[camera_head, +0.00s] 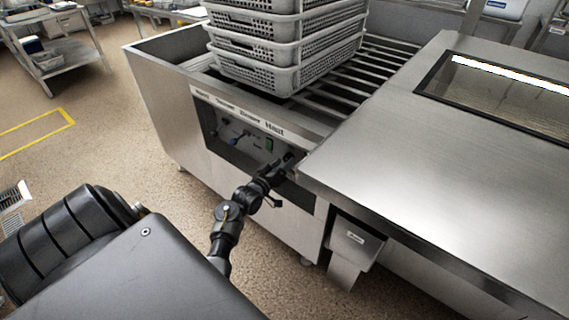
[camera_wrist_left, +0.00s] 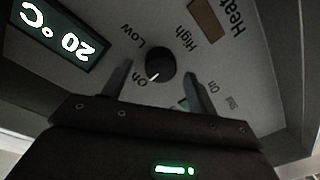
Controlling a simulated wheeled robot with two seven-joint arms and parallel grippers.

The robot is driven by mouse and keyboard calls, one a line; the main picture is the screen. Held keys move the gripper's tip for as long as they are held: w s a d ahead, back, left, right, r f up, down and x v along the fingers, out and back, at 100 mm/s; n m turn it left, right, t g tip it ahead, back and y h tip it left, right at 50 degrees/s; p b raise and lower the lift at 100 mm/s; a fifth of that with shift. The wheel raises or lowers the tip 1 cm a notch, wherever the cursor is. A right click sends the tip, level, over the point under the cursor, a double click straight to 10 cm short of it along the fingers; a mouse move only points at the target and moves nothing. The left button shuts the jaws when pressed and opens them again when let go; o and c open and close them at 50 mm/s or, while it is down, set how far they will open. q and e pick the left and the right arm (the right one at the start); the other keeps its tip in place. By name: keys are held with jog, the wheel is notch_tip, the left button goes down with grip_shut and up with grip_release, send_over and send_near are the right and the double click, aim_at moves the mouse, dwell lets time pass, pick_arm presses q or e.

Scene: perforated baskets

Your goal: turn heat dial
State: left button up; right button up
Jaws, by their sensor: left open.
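The heat dial (camera_wrist_left: 160,64) is a round black knob with a white pointer mark on a grey panel, with the words On, Low and High around it. My left gripper (camera_wrist_left: 158,88) is open, with one finger on either side of the dial; whether the fingers touch it I cannot tell. In the head view my left gripper (camera_head: 288,161) reaches to the right end of the control panel (camera_head: 235,128), under the Heat label, and hides the dial there. A display (camera_wrist_left: 55,32) beside the dial reads 20 °C. My right gripper is not in view.
Grey perforated baskets (camera_head: 285,50) stand stacked on the rails of the steel unit (camera_head: 160,80) above the panel. A steel counter (camera_head: 430,175) juts out just right of my left gripper. A small steel bin (camera_head: 352,240) hangs below it. The floor at left is open.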

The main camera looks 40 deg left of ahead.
pick_arm(q)
jog(key=shift+w, duration=0.55)
jog(key=c, duration=1)
